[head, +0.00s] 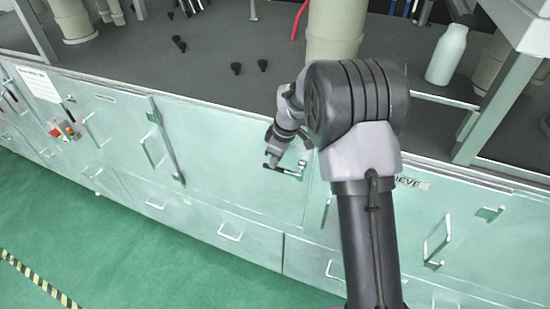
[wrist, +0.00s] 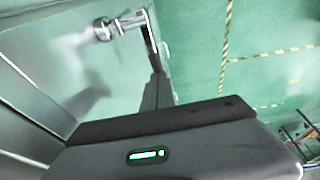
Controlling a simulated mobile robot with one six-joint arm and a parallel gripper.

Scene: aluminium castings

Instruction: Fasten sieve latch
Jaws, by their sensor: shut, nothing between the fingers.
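A metal latch lever (head: 286,170) is mounted on the pale green cabinet front, left of a partly covered label ending in "IEVE" (head: 412,183). In the wrist view the latch (wrist: 126,24) shows a round pivot and a bent arm whose end comes close to my fingertips. My gripper (head: 271,151) is at the latch, partly hidden by its own wrist in the head view. In the wrist view my gripper (wrist: 158,78) is shut and empty, with its dark fingers beside the lever's end. I cannot tell whether they touch.
A grey worktop (head: 220,90) above the doors holds small black pieces (head: 236,68), a beige cylinder (head: 335,30) and a white bottle (head: 447,55). Door handles (head: 150,150) and drawer handles (head: 230,232) stick out nearby. Green floor (head: 110,260) is clear in front.

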